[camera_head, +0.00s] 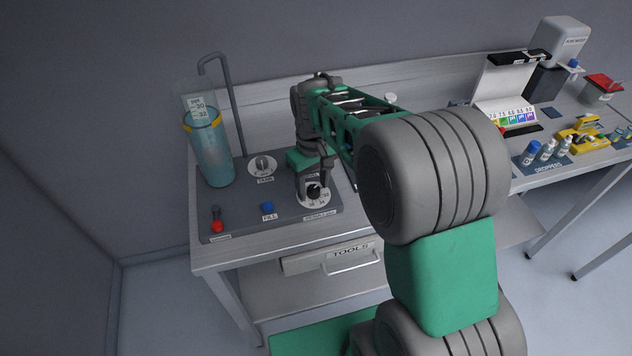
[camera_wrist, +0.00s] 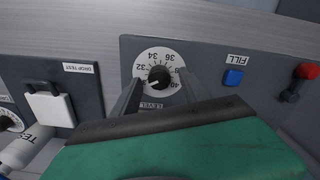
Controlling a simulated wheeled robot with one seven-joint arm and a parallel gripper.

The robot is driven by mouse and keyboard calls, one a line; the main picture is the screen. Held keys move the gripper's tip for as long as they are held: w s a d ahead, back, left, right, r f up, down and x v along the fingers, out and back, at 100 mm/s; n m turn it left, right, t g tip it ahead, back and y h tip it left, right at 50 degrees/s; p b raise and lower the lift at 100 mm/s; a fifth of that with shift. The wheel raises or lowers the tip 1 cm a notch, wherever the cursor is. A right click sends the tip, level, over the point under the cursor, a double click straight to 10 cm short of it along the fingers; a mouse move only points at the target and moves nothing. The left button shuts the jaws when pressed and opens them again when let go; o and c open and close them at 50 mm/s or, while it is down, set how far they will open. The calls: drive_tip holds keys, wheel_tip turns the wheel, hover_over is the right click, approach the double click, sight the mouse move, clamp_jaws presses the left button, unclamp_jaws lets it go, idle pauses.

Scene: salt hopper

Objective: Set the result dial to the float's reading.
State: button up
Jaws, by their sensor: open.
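The result dial (camera_head: 318,201) is a white disc with a black knob on the grey panel. In the wrist view, the dial (camera_wrist: 142,64) shows printed numbers including 32, 34, 36 and 40; the knob's exact setting is too small to tell. My gripper (camera_wrist: 159,82) is open, with its fingers on either side of the knob (camera_wrist: 159,75); contact cannot be told. It also shows above the dial in the head view (camera_head: 314,184). The float (camera_head: 197,105) stands upright in a clear cylinder (camera_head: 213,160) of bluish water. Its scale shows 30 and 32, with 32 just above the orange ring (camera_head: 202,121).
The panel also holds another knob (camera_head: 262,165), a blue FILL button (camera_head: 267,207) and a red-tipped lever (camera_head: 217,225). A bent pipe (camera_head: 228,90) rises behind the cylinder. Dropper bottles (camera_head: 546,148) and a colour chart (camera_head: 512,118) stand at the right.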

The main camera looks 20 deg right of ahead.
drive_tip(key=shift+f, duration=0.25)
drive_tip(key=shift+c, duration=0.4)
clamp_jaws()
drive_tip(key=shift+d, duration=0.4)
drive_tip(key=shift+a, duration=0.35)
